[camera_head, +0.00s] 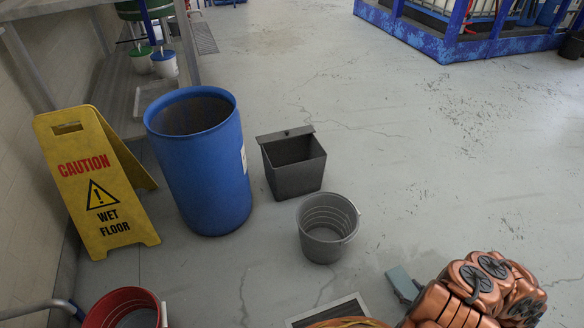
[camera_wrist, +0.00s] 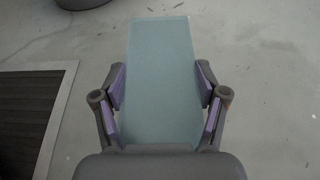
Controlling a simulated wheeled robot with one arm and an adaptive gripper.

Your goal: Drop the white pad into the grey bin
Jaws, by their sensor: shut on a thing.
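My gripper (camera_wrist: 161,82) is shut on a flat pale teal pad (camera_wrist: 165,50), with one finger against each long side. The pad looks teal rather than white, and I see no other pad. In the head view the pad (camera_head: 402,282) shows at the lower right, above the floor, beside my copper-coloured arm. A dark grey rectangular bin (camera_head: 293,165) with its top open stands on the floor, up and left of the pad. A round grey bucket (camera_head: 324,245) stands nearer, between that bin and my gripper. The pad is apart from both.
A blue barrel (camera_head: 205,165) and a yellow caution sign (camera_head: 95,180) stand left of the bin. A red bucket (camera_head: 122,308) is at the lower left. A framed dark floor grate (camera_wrist: 30,120) lies left of my gripper. The floor to the right is clear.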

